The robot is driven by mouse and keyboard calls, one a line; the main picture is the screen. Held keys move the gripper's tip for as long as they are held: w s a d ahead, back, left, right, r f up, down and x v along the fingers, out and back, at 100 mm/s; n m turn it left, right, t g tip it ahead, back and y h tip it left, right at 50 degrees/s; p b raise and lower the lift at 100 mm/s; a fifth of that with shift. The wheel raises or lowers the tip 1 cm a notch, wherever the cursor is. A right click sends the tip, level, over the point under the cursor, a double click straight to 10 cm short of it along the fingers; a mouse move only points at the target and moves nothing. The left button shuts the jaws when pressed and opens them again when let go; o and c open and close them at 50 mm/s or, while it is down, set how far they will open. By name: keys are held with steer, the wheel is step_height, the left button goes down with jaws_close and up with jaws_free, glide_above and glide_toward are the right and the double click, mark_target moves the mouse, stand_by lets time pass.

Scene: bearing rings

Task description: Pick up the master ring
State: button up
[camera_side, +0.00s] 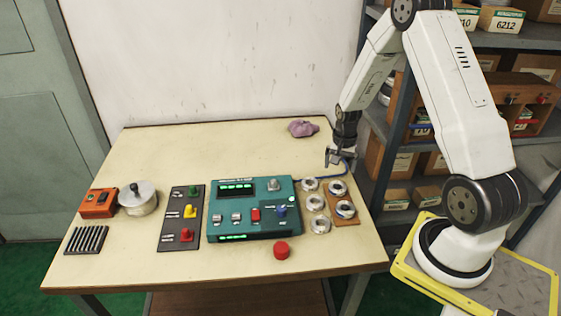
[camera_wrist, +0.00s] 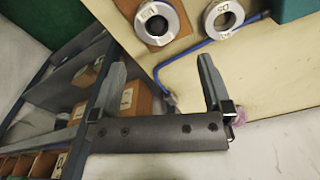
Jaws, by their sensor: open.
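A brown board (camera_side: 340,221) at the table's right side carries two metal rings, a far ring (camera_side: 338,182) and a near ring (camera_side: 345,204). Several similar rings stand left of it, such as a loose ring (camera_side: 320,219). I cannot tell which is the master ring. My gripper (camera_side: 336,160) hangs open and empty above the table behind the rings. Its spread fingers (camera_wrist: 162,72) show nothing held between them.
A teal control box (camera_side: 254,228) stands left of the rings, with a blue cable (camera_side: 347,172) running behind them. A pink cloth (camera_side: 303,129) lies farther back. A red button (camera_side: 281,250) sits in front. Shelves (camera_side: 420,150) stand right of the table. The back left is clear.

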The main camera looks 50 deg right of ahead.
mark_target(338, 185)
steer(key=shift+d+f, duration=0.2)
steer(key=shift+d, duration=0.1)
steer(key=shift+f, duration=1.3)
steer(key=shift+s+a+f, duration=0.1)
steer(key=shift+f, duration=2.5)
steer(key=c, duration=1.3)
steer(key=shift+r, duration=0.15)
